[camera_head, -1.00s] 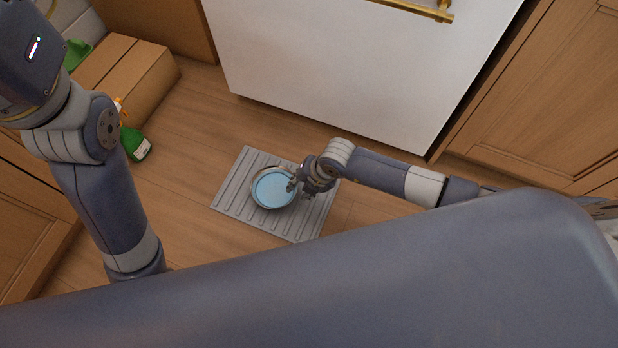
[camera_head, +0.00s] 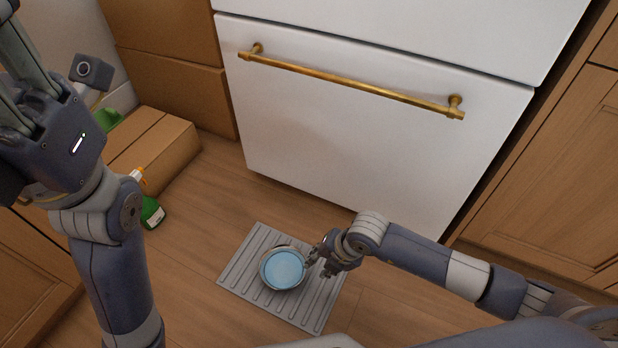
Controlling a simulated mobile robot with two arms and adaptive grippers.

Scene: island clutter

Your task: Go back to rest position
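My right gripper (camera_head: 318,262) is low near the floor, at the right rim of a round metal bowl (camera_head: 284,269) with a light blue inside. Its fingers are small here, and I cannot tell whether they touch the rim or whether they are open or shut. The bowl sits on a grey ribbed mat (camera_head: 247,281) on the wooden floor. My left gripper (camera_head: 22,75) is raised at the upper left, partly cut off by the picture edge. Its long fingers point up; their tips are out of view, so its opening cannot be judged.
A white drawer front (camera_head: 350,130) with a brass handle (camera_head: 350,83) stands behind the mat. A cardboard box (camera_head: 163,150) and a green spray bottle (camera_head: 152,213) are at left, close to my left arm. Wooden cabinets (camera_head: 540,185) stand at right. Some floor around the mat is clear.

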